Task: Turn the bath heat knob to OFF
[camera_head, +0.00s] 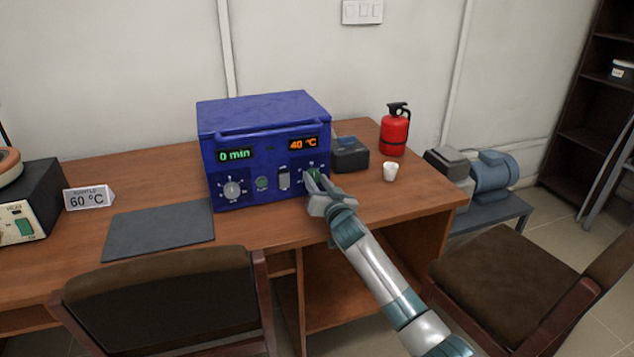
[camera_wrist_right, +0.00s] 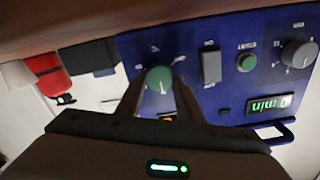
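The blue bath (camera_head: 262,165) stands on the wooden desk, its front showing a green "0 min" display and an orange "40 °C" display. The heat knob (camera_wrist_right: 159,78), a round greenish-grey dial under the "40 °C" display, is at the right of the front panel. My right gripper (camera_head: 314,176) is at this knob and partly hides it in the head view. In the right wrist view, the fingers of my right gripper (camera_wrist_right: 159,86) are open on either side of the knob, with small gaps visible. My left gripper is out of view.
Beside the knob are a switch (camera_head: 284,178), a green button (camera_head: 262,184) and another knob (camera_head: 233,189). A dark box (camera_head: 350,155), white cup (camera_head: 390,171) and red extinguisher (camera_head: 394,133) stand to the right. Chairs (camera_head: 170,305) stand in front.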

